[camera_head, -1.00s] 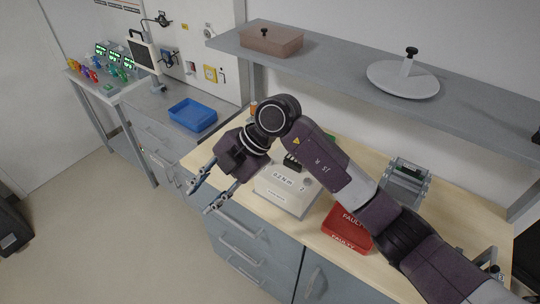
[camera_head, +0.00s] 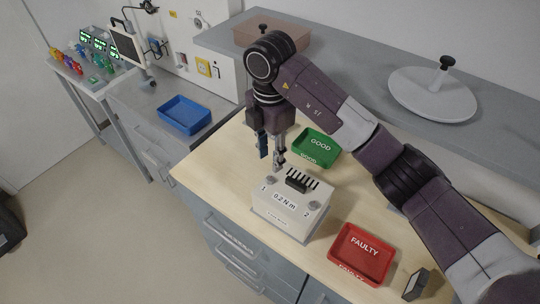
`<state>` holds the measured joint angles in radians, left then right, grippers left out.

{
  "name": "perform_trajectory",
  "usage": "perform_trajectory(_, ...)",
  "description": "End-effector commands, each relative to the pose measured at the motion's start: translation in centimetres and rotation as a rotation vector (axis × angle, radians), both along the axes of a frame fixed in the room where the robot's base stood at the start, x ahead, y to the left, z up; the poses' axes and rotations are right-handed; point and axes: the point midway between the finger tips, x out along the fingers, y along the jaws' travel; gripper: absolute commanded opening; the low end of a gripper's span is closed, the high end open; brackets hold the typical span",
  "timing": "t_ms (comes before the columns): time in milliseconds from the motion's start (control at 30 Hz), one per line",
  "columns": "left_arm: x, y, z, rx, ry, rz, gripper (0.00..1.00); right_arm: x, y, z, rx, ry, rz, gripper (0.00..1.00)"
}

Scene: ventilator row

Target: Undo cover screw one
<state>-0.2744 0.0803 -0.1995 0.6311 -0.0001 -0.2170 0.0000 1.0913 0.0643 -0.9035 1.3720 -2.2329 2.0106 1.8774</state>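A white box (camera_head: 288,222) marked "0.2 N m" stands on the wooden bench. Its top has a small grey round part (camera_head: 271,180) by the number 1 and another (camera_head: 314,206) by the number 2. I cannot tell for certain which of these is the cover screw. A black slotted piece (camera_head: 301,181) sits at the box's back edge. My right gripper (camera_head: 271,161) points down just above and behind the part by number 1. Its two fingers are apart, with nothing visible between them. My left gripper is not in view.
A green tray marked GOOD (camera_head: 316,144) lies behind the box, and a red tray marked FAULTY (camera_head: 359,255) lies to its right. A small dark block (camera_head: 415,285) is at the lower right. A grey shelf (camera_head: 345,95) overhangs the bench. A blue tray (camera_head: 184,114) is at left.

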Motion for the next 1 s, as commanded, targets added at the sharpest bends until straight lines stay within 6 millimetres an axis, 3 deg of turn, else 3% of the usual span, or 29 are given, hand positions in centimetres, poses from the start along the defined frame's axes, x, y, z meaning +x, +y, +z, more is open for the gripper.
perform_trajectory(133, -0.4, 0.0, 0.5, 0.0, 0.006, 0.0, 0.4, -0.1, 0.0, -0.9, 0.0, 0.004, 0.0, 0.32)
perform_trajectory(333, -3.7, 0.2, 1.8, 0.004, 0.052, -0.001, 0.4, -0.2, 0.0, -3.9, 0.001, 0.007, 0.0, 0.32)
perform_trajectory(500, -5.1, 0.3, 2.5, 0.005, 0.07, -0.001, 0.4, -0.1, 0.0, -6.3, 0.001, 0.003, 0.0, 0.32)
perform_trajectory(700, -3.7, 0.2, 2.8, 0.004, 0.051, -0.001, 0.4, -0.1, 0.0, -7.7, 0.002, 0.0, 0.001, 0.32)
perform_trajectory(933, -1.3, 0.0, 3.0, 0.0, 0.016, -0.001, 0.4, -0.1, 0.1, -7.8, 0.002, 0.0, 0.002, 0.32)
perform_trajectory(1000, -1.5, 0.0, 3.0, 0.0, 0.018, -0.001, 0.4, -0.1, 0.1, -7.8, 0.002, 0.0, 0.002, 0.24)
